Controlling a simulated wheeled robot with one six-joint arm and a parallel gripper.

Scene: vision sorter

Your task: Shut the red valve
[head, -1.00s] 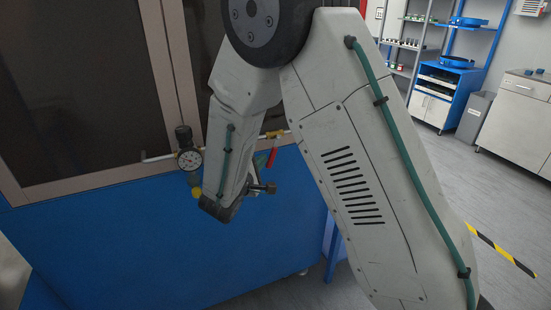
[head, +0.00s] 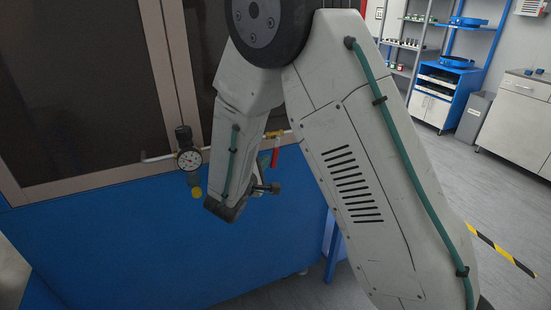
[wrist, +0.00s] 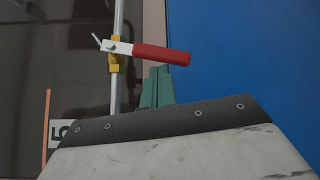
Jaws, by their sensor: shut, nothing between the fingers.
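The red valve handle (head: 275,157) hangs down from a brass valve body (head: 273,134) on a thin horizontal pipe in the head view. In the wrist view the red handle (wrist: 162,53) stands out across the pipe (wrist: 116,90), roughly square to it, with the brass body (wrist: 114,60) at its root. My gripper's green fingers (wrist: 156,82) are together and empty. Their tips appear just below the handle's middle in the wrist view; I cannot tell whether they touch it. In the head view my arm hides most of the gripper.
A pressure gauge (head: 189,159) with a yellow part below sits on the pipe to the left. A blue cabinet panel (head: 120,250) lies below, and dark framed windows (head: 70,80) behind. Open floor (head: 510,200) lies to the right.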

